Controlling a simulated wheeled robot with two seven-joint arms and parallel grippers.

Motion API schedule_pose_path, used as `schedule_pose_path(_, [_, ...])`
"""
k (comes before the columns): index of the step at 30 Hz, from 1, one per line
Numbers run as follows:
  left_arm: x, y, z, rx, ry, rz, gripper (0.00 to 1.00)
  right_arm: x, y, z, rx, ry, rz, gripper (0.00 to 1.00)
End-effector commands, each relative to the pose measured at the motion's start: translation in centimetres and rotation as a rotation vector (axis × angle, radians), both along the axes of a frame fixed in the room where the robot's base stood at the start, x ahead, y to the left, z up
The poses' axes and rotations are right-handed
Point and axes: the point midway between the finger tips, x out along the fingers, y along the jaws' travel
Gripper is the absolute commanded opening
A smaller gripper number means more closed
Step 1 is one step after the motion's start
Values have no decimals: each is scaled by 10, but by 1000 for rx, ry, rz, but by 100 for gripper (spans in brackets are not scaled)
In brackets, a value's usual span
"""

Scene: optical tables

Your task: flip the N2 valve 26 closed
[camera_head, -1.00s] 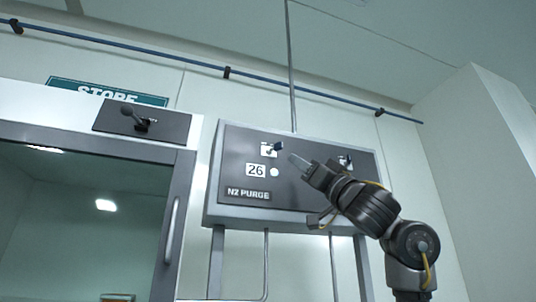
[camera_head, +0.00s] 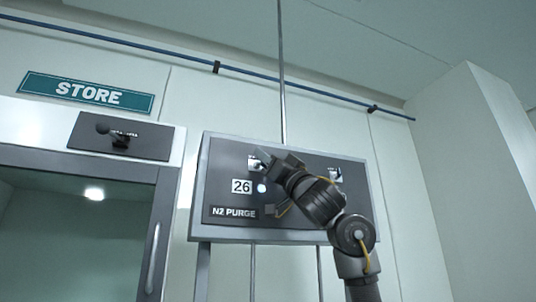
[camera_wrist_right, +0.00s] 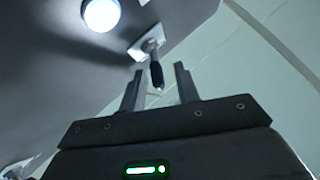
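The N2 purge panel (camera_head: 228,154) is a dark board in a grey frame. Valve 26 (camera_head: 253,163) is at its upper left, above the label "26" (camera_head: 241,186), and is partly hidden by my right gripper (camera_head: 262,156). In the right wrist view, the valve's dark blue lever (camera_wrist_right: 156,74) sticks out from a white mount (camera_wrist_right: 147,42). My right gripper (camera_wrist_right: 160,88) is open there, with one finger on each side of the lever's tip. I see gaps on both sides and no clear contact. My left gripper is out of view.
A round lit lamp (camera_head: 262,188) is beside the label. A second valve (camera_head: 335,174) is at the panel's right, close to my right arm. A blue pipe (camera_head: 300,88) runs above.

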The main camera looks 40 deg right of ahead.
Motion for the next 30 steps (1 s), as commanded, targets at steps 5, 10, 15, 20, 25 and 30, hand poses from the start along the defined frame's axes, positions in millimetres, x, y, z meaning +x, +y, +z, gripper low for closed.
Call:
schedule_pose_path(5, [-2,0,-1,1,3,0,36,0,0,-1,0,0,0,28])
schedule_pose_path(10, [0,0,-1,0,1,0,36,-1,0,0,0,0,0,6])
schedule_pose_path(15, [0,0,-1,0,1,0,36,-1,0,0,0,-1,0,0])
schedule_pose_path(20, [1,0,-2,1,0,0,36,-1,0,-1,0,-2,-10,0])
schedule_pose_path(25, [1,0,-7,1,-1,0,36,-2,3,-2,1,-1,-62,0])
schedule_pose_path(30, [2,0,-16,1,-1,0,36,-1,8,-3,0,-1,-168,0])
